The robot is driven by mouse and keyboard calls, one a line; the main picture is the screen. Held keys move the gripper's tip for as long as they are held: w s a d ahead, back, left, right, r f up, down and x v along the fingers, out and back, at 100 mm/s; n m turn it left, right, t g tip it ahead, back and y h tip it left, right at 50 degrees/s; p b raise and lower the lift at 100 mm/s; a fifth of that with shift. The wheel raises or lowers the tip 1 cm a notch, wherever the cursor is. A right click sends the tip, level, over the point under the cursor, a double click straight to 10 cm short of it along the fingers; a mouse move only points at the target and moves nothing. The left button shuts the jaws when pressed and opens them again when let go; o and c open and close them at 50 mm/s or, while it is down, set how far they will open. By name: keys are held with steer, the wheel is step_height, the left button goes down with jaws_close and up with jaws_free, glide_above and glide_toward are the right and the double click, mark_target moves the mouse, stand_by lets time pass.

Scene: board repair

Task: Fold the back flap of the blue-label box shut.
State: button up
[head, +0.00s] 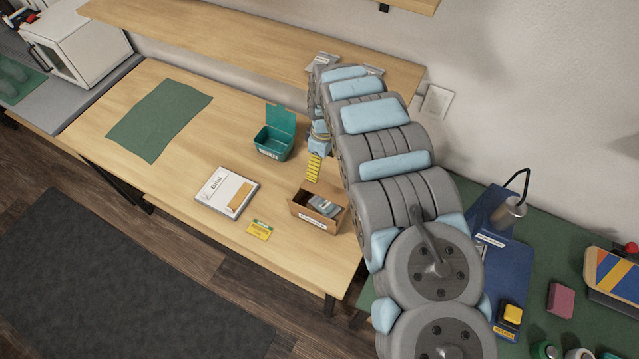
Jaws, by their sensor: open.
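A small brown cardboard box (330,226) stands near the front right of the wooden table, with a pale label (312,221) on its front; the label's colour is too small to tell surely. Its top is open and a grey-blue item (324,205) shows inside. Flap edges stand around the opening; I cannot clearly tell the back flap apart. My gripper (313,180), with yellow ribbed fingers, points down just behind and left of the box. It is open, seen nearly side-on, with nothing visible in it. Contact with the box is not clear.
A teal box (272,146) with a raised lid stands left of my gripper. A green mat (158,118) lies farther left. My arm covers the table's right side.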

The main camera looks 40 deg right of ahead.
mark_target(319, 188)
steer(key=shift+s+a+f, duration=0.1)
steer(key=shift+a+f, duration=0.05)
steer(key=shift+f, duration=1.3)
steer(key=shift+w+a+f, duration=0.1)
steer(key=shift+a+f, duration=0.1)
steer(key=shift+f, duration=1.2)
steer(key=shift+s+a+f, duration=0.1)
steer(key=shift+a+f, duration=0.05)
steer(key=shift+f, duration=1.3)
steer(key=shift+s+f, duration=0.15)
steer(key=shift+f, duration=0.35)
jaws_close()
jaws_free()
steer(key=shift+r, duration=0.1)
